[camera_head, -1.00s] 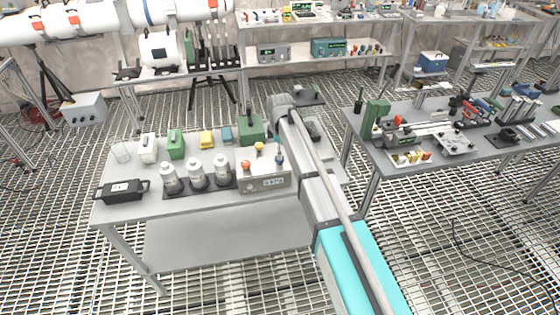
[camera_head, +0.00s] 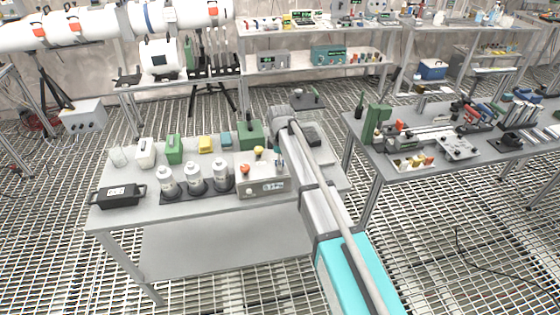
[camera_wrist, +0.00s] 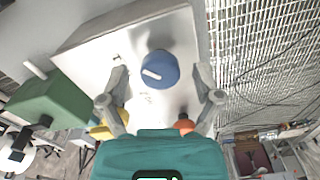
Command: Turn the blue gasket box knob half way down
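The gasket box (camera_head: 265,188) is a light metal box on the near table, with a red knob (camera_head: 244,169) and a yellow knob (camera_head: 259,151) on top. In the wrist view, the blue knob (camera_wrist: 160,68) is round with a white mark. It stands on the box's pale face (camera_wrist: 98,45). My gripper (camera_wrist: 162,84) is open, with one finger on each side of the blue knob and visible gaps between. The yellow knob (camera_wrist: 108,124) and red knob (camera_wrist: 184,123) show below it in the wrist view. In the head view my arm hides most of my gripper.
White-capped bottles (camera_head: 193,178) stand left of the box on the table (camera_head: 150,212). A black case (camera_head: 121,195) and green containers (camera_head: 174,149) are also there. A second bench (camera_head: 470,158) stands to the right. Grating floor lies between.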

